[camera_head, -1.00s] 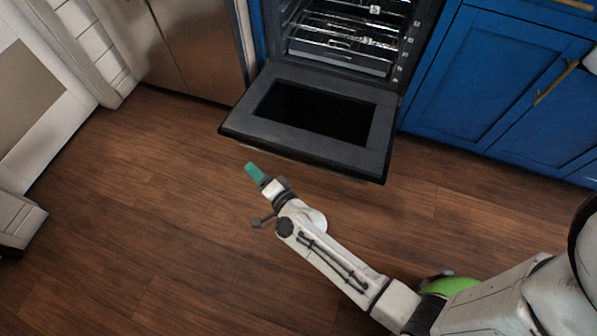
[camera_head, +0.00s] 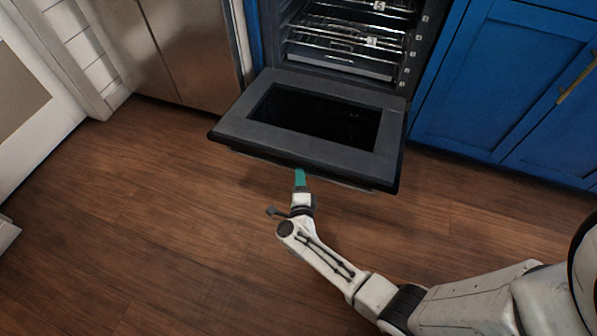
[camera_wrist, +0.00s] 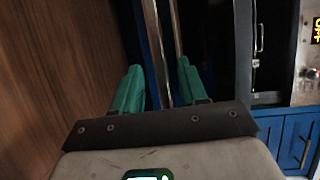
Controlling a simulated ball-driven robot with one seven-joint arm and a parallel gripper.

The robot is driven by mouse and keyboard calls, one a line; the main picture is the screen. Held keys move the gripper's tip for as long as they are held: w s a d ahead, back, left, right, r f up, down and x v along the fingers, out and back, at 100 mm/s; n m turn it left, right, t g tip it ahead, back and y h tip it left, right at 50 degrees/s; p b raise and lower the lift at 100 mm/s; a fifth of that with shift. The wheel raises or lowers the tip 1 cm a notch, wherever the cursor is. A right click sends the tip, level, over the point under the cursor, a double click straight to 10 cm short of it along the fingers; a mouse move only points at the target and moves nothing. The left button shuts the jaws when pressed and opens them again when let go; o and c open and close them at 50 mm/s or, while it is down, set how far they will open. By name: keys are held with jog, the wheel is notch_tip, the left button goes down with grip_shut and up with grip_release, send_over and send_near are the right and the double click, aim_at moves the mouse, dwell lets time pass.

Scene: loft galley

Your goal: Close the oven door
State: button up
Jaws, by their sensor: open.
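The oven door (camera_head: 232,125) is folded down and open, a dark panel with a black window, below the oven cavity (camera_head: 345,45) with its wire racks. My gripper (camera_head: 299,176) is at the door's front edge, near its middle, with the teal fingertips just below or under the edge. I cannot tell whether they touch it. In the wrist view my gripper (camera_wrist: 158,88) has its two teal fingers apart, with nothing clearly held between them. Metallic and blue strips run beyond and between the fingers; the oven front (camera_wrist: 307,60) with a lit display is at the right.
Blue cabinets (camera_head: 510,80) stand right of the oven. A stainless steel appliance (camera_head: 190,50) stands to its left. The wooden floor (camera_head: 150,230) in front is clear. A white panel (camera_head: 35,85) is at the far left.

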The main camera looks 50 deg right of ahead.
jog(key=shift+b+x, duration=0.6)
jog(key=shift+x, duration=1.7)
grip_shut()
